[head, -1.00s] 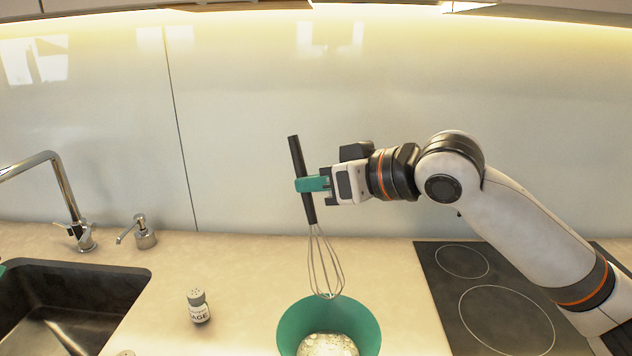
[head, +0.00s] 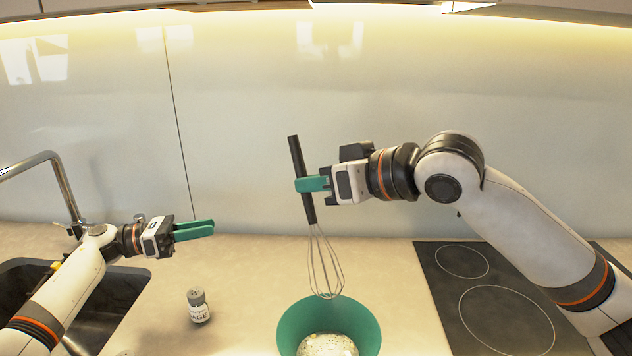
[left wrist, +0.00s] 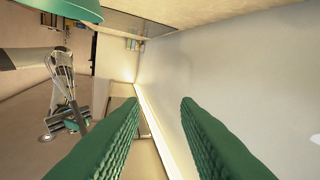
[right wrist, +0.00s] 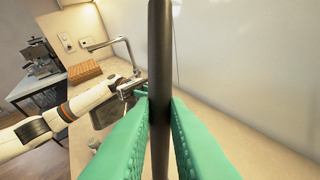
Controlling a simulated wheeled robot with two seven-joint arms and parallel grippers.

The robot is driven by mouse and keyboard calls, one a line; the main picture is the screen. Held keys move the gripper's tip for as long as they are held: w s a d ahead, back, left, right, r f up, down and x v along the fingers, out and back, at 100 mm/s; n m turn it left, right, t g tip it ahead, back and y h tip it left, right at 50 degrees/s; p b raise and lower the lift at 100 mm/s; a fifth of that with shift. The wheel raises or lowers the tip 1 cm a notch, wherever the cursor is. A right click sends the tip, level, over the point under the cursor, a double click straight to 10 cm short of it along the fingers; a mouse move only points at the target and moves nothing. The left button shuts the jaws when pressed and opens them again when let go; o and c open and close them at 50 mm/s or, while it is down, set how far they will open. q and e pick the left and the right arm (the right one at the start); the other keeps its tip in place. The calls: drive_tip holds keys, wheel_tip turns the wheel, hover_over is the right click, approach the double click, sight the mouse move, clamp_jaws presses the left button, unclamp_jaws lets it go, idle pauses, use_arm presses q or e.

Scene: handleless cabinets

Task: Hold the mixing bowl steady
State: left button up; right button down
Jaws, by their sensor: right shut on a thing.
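The green mixing bowl (head: 355,312) stands on the counter at the bottom centre of the head view, with a pale, speckled content inside. My right gripper (head: 312,184) is shut on the black handle of the whisk (head: 297,155) and holds it nearly upright, its wire loops over the bowl's back rim. The handle also shows between the fingers in the right wrist view (right wrist: 160,70). My left gripper (head: 194,230) is to the left of the bowl, apart from it and higher. Its fingers (left wrist: 155,125) are parted with nothing between them. The bowl's front is cut off by the picture edge.
A small shaker labelled "AGE" (head: 198,306) stands left of the bowl, below my left gripper. The dark sink (head: 110,305) and a chrome tap (head: 62,185) are at the left. A black hob (head: 500,300) lies to the right. The counter between shaker and bowl is clear.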

use_arm(q)
drive_tip(key=s+d+m+g+y, duration=0.45)
drive_tip(key=d+m, duration=0.25)
drive_tip(key=d, duration=0.2)
drive_tip(key=s+d+m+g+y, duration=0.3)
drive_tip(key=s+d+m+g, duration=0.3)
drive_tip(key=d+m, duration=0.15)
drive_tip(key=shift+s+d+f+m+g+y, duration=0.1)
drive_tip(key=shift+s+d+f+m+y, duration=0.55)
drive_tip(key=shift+s+f+y, duration=0.95)
drive_tip(key=shift+s+d+f+m+g+y, duration=0.15)
drive_tip(key=shift+s+d+f+m+y, duration=0.2)
drive_tip(key=shift+s+f+m+y, duration=0.95)
drive_tip(key=shift+s+d+f+m+g+y, duration=0.1)
drive_tip(key=shift+s+d+f+m+y, duration=0.55)
drive_tip(key=shift+s+f, duration=1.35)
drive_tip(key=shift+w+a+f+n, duration=0.15)
drive_tip(key=shift+w+f+n, duration=0.1)
drive_tip(key=shift+w+f, duration=0.3)
clamp_jaws()
drive_tip(key=shift+s+y, duration=0.1)
drive_tip(key=shift+y, duration=0.2)
